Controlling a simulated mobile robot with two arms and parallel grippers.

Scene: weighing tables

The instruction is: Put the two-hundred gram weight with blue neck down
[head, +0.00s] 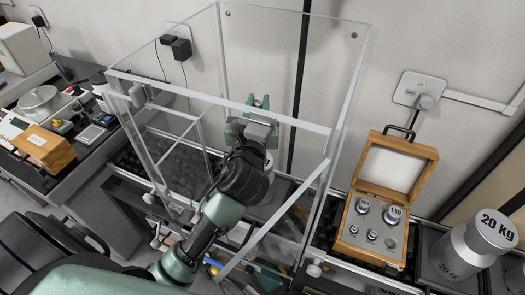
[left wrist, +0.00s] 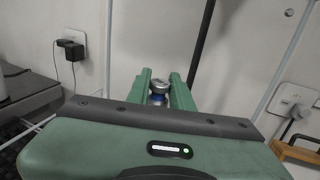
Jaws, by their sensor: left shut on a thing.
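My left gripper (head: 258,103) is inside the clear glass enclosure (head: 345,120) in the head view, held up above its floor. In the left wrist view its two green fingers (left wrist: 160,90) are shut on a small silver-topped weight with a blue neck (left wrist: 157,98). The weight stands roughly upright between the fingers, and its lower part is hidden behind the gripper body. My right gripper is not in view.
An open wooden case (head: 345,243) with several silver weights stands right of the enclosure, beside a large 20 kg weight (head: 454,256). A closed wooden box (head: 43,147) sits on the left table. Glass walls and metal frame bars surround my left forearm.

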